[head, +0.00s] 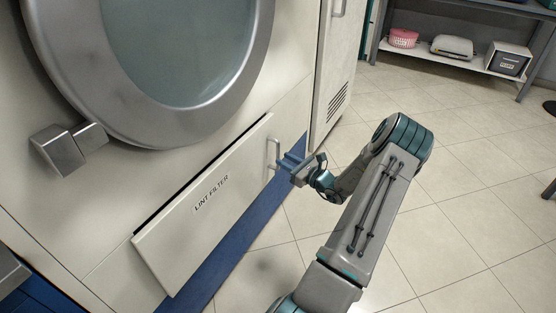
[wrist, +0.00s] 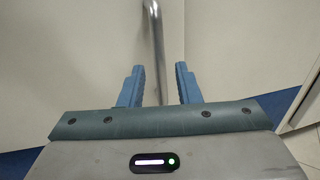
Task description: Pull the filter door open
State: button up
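The filter door (head: 195,215) is a long cream panel marked "LINT FILTER", low on the machine under the round glass door. A dark gap shows along its top edge. A thin metal bar handle (head: 277,153) stands upright at its right end. My gripper (head: 287,163) is at this handle, reaching in from the right. In the wrist view, the two blue fingers of my gripper (wrist: 160,85) are apart. The handle bar (wrist: 154,45) runs down between them, with space visible on both sides. Its lower end is hidden behind the gripper body.
The round glass door (head: 180,45) is above, with a metal latch block (head: 60,150) at its left. A tall vented cabinet (head: 338,70) stands to the right of the filter door. A shelf (head: 440,55) holding a pink basket is at the back. Tiled floor (head: 460,190) is open on the right.

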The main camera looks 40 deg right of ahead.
aim_at(278, 166)
jog(key=shift+w+a+b, duration=0.2)
jog(key=shift+w, duration=0.8)
jog(key=shift+w+a+b, duration=0.2)
jog(key=shift+w, duration=0.8)
